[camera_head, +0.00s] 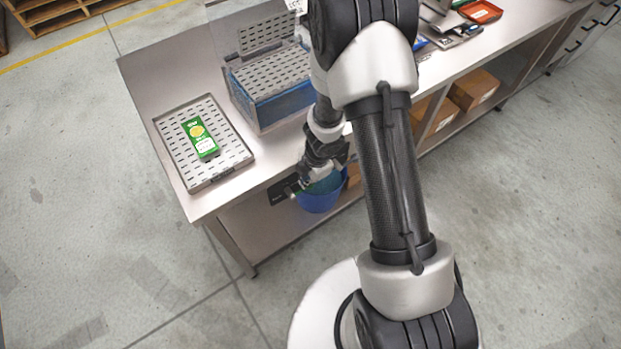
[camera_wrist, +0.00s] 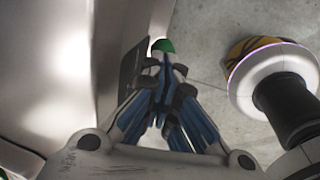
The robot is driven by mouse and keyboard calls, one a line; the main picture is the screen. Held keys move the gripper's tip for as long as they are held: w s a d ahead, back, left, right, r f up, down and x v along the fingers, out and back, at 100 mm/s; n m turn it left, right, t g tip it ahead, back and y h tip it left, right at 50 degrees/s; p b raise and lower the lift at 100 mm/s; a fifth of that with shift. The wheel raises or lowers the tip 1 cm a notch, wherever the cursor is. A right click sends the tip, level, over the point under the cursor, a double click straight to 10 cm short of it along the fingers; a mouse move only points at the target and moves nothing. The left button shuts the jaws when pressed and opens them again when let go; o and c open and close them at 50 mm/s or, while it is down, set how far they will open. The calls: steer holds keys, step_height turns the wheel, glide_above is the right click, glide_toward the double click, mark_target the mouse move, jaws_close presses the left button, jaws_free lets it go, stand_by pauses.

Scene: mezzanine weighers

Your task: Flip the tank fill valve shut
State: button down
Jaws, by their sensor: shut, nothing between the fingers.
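My gripper (camera_head: 297,187) is at the front edge of the bench, above a blue bucket (camera_head: 319,200). In the wrist view my gripper (camera_wrist: 165,66) has its fingers together with nothing between them. A small rounded green piece (camera_wrist: 164,45) shows just beyond the fingertips. I cannot tell whether it is the valve handle, or whether the fingers touch it. A dark panel (camera_wrist: 131,72) lies beside the fingers; it also shows on the bench front in the head view (camera_head: 277,194). The blue tank (camera_head: 285,104) with a slotted metal top stands on the bench. My arm hides part of it.
A slotted metal tray (camera_head: 236,163) with a green-and-yellow packet (camera_head: 201,138) lies on the bench (camera_head: 146,85) at left. Cardboard boxes (camera_head: 472,90) sit on the lower shelf at right. The floor (camera_head: 90,220) in front is clear.

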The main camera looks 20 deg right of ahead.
mark_target(311, 186)
steer(key=shift+w+f, duration=0.15)
steer(key=shift+f, duration=0.45)
steer(key=shift+f+p, duration=0.1)
steer(key=shift+p, duration=0.2)
steer(key=shift+w+d+f+y+p, duration=0.1)
steer(key=shift+d+f+y+p, duration=0.15)
steer(key=shift+f+y+p, duration=0.4)
steer(key=shift+f, duration=0.15)
steer(key=shift+d, duration=0.1)
steer(key=shift+p, duration=0.35)
